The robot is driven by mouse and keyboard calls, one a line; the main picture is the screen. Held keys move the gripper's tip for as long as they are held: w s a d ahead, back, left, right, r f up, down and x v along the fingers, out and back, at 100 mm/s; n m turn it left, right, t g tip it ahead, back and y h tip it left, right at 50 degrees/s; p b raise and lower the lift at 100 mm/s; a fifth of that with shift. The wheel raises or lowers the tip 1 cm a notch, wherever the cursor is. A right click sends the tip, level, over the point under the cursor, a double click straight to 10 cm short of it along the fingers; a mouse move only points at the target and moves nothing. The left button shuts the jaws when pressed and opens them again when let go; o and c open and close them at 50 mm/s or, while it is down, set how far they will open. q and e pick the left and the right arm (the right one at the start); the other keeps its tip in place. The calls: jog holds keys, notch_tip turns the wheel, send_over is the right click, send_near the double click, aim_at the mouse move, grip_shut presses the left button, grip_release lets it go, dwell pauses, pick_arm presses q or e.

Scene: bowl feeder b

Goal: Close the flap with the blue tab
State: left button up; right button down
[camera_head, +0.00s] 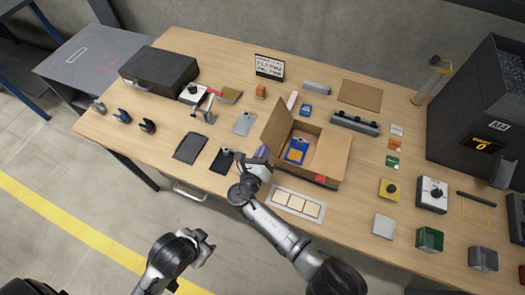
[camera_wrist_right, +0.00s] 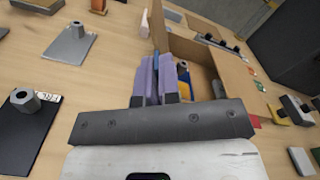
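An open cardboard box (camera_head: 325,172) stands in the middle of the table, with a blue-and-yellow item (camera_head: 296,151) inside. Its left flap (camera_head: 277,124) stands up at a tilt; it also shows in the right wrist view (camera_wrist_right: 159,32). The right flap (camera_head: 333,155) is folded outward, and a red tab (camera_head: 320,179) shows at the box's front right.
A white tray with pale squares (camera_head: 297,204) lies in front of the box. Dark plates (camera_head: 190,147) lie to the left. A grey rail-like block (camera_head: 355,123) lies behind the box, and small blocks stand to the right. A dark machine (camera_head: 480,100) fills the far right.

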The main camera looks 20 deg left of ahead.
jog(key=shift+d+r+m, duration=0.2)
jog(key=shift+d+m, duration=0.15)
jog(key=shift+m, duration=0.35)
jog(key=d+m, duration=0.2)
jog(key=m, duration=0.2)
jog(key=shift+d+r+m, duration=0.3)
jog(key=shift+d+m, duration=0.1)
jog(key=shift+w, duration=0.1)
jog(key=c, duration=1.3)
grip_release()
jog(key=shift+p, duration=0.3)
